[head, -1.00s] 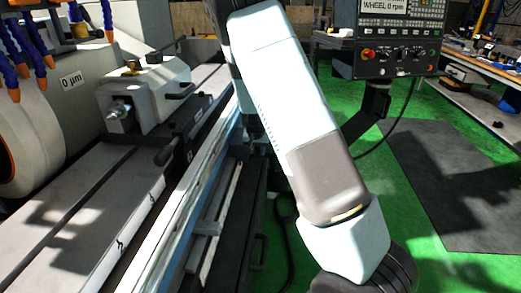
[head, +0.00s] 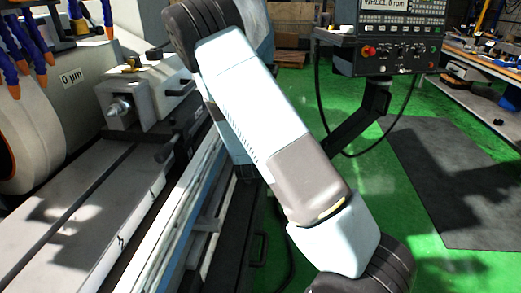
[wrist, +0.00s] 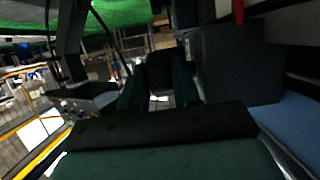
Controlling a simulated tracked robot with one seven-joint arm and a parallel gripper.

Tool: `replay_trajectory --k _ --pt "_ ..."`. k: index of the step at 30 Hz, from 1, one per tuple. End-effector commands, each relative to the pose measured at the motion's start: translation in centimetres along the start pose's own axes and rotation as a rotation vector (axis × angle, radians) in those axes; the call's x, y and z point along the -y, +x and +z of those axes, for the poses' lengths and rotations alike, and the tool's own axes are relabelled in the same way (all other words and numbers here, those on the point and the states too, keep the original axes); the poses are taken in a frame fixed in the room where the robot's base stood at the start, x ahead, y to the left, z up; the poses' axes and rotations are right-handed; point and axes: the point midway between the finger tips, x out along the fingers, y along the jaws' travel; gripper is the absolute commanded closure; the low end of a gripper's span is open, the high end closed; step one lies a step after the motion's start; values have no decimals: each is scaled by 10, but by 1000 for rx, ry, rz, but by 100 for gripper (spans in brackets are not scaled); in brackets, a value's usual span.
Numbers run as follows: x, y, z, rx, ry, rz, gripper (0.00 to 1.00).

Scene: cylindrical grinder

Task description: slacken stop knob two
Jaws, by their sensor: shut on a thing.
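In the wrist view my gripper (wrist: 158,92) has its two dark fingers on either side of a dark blocky thing (wrist: 160,70), which looks like a knob. The gripper is shut on it. The shade there hides its edges and any number, so I cannot tell by sight whether it is stop knob two. In the head view my gripper is out of sight. My own arm crosses the middle of that view and covers part of the machine's front.
The grinder table (head: 70,215) runs along the left, with a grey tailstock (head: 145,95) on it. A control panel (head: 392,45) on a bent post stands at the back right. A dark mat (head: 455,180) lies on open green floor.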

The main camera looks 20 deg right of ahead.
Motion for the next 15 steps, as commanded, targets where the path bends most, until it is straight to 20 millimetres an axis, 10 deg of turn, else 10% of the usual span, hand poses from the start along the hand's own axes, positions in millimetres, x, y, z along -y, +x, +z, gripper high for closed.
replay_trajectory --k 15 --pt "-5 2 7 -291 -3 11 99"
